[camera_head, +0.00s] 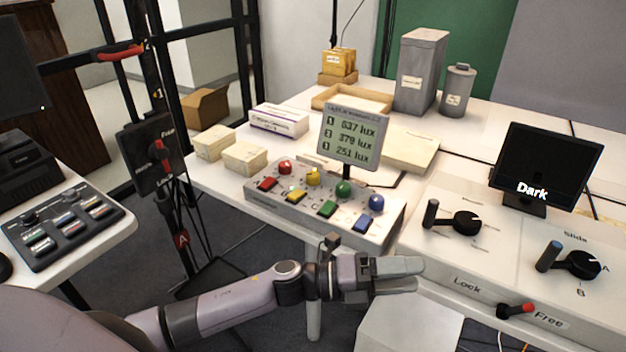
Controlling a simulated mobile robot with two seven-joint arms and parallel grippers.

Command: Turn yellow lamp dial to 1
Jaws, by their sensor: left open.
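The yellow lamp dial (313,177) is a round yellow knob on the sloped grey control box (262,199), between a red knob (285,167) and a green knob (343,189). A yellow button (297,195) sits in front of it. The dial's setting is too small to read. A display (349,136) above the box reads 637, 379 and 251 lux for rows 1 to 3. My left gripper (415,276) is open and empty, in front of the box and below it in the picture, pointing right, apart from the dial. My right gripper is not in view.
A blue knob (376,202) is at the box's right end. Right of it are black rotary switches (467,222), a lock lever (515,309) and a screen reading "Dark" (546,168). Small cartons (245,156) stand behind the box. A black stand (160,155) rises at left.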

